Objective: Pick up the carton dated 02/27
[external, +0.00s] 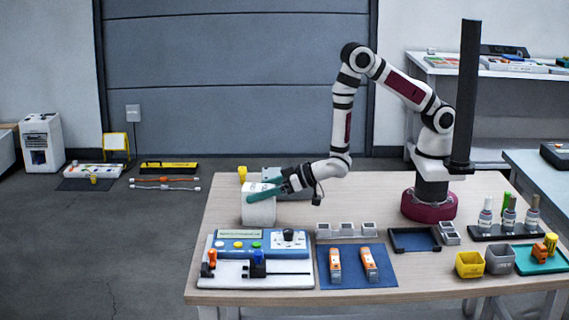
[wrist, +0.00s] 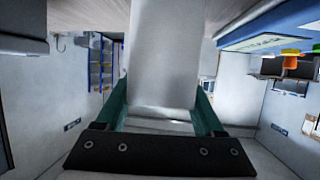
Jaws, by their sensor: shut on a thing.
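A white carton (external: 259,212) is at the back left of the wooden table. My gripper (external: 264,191) has its teal fingers shut on the carton's upper part. In the wrist view the pale carton (wrist: 164,50) fills the space between my two fingers (wrist: 163,103), one on each side of it. No date can be read on the carton in either view. I cannot tell whether its base touches the table.
A blue control panel (external: 245,244) with buttons stands in front of the carton. Orange tools (external: 335,264) lie on a blue mat (external: 355,279). Small white blocks (external: 345,229) stand behind the mat. A grey box sits behind my gripper, and bottles (external: 509,214) and cups (external: 499,260) are at the right.

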